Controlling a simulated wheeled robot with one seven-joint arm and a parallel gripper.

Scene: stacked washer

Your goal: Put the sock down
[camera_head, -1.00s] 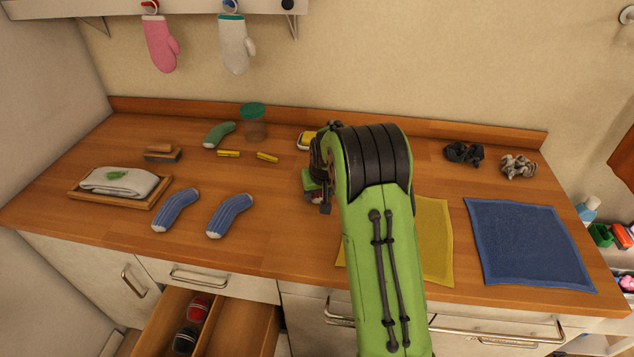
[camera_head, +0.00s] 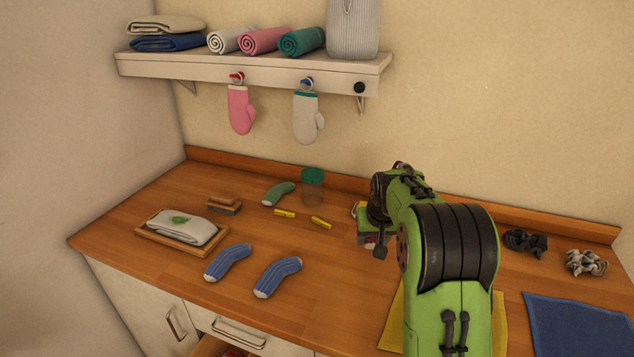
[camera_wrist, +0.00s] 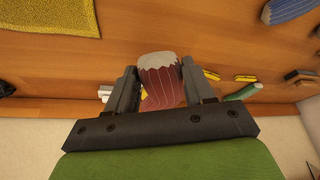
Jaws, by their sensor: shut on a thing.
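My gripper (camera_wrist: 159,70) is shut on a dark red striped sock (camera_wrist: 163,88) with a pale grey end, held between the two fingers in the wrist view. In the head view my arm covers most of the gripper and the sock. Wooden counter shows beyond the sock; I cannot tell the height above it. Two blue striped socks (camera_head: 228,262) (camera_head: 277,277) lie side by side on the counter (camera_head: 170,270). One of them shows at the top right of the wrist view (camera_wrist: 290,8). A green sock (camera_head: 278,194) lies farther back.
A wooden tray (camera_head: 152,239) with a folded cloth, a brush (camera_head: 224,205), yellow pegs (camera_head: 285,213) and a green-lidded jar (camera_head: 312,188) stand left of my arm. Yellow (camera_wrist: 48,16) and blue (camera_head: 580,325) cloths lie flat. A shelf (camera_head: 250,72) overhangs behind. Counter between blue socks and arm is clear.

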